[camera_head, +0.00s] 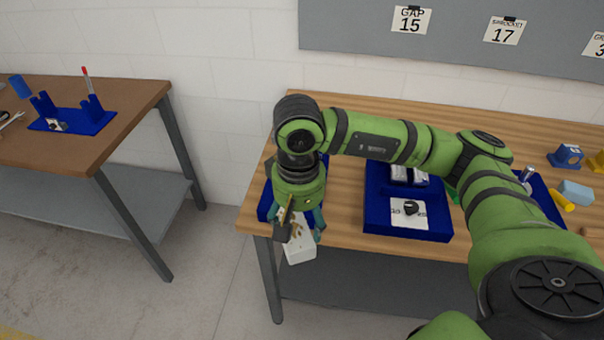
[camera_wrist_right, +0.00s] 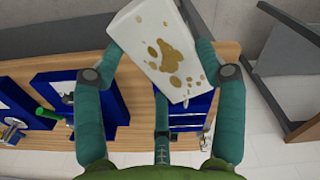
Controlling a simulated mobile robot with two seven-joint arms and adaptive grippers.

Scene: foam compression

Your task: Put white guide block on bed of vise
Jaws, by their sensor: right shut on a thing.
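A white block (camera_head: 300,251) with brown stains, likely the guide block, is held in my right gripper (camera_head: 297,228). It hangs tilted near the left front edge of the wooden bench. The right wrist view shows the block's stained face (camera_wrist_right: 160,50) between the teal fingers of the gripper (camera_wrist_right: 158,70). A blue fixture (camera_head: 265,205) stands on the bench's left end, mostly hidden behind the gripper. Another blue fixture (camera_head: 375,212), with metal blocks and a black dial, stands right of it. I cannot tell for sure which is the vise. My left gripper is not in view.
The wooden bench (camera_head: 345,235) also carries a yellow cylinder (camera_head: 563,200), a light blue block (camera_head: 577,192) and a small blue part (camera_head: 565,157) at right. A separate brown table (camera_head: 130,95) stands at left, with a floor gap between. A wall rises behind.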

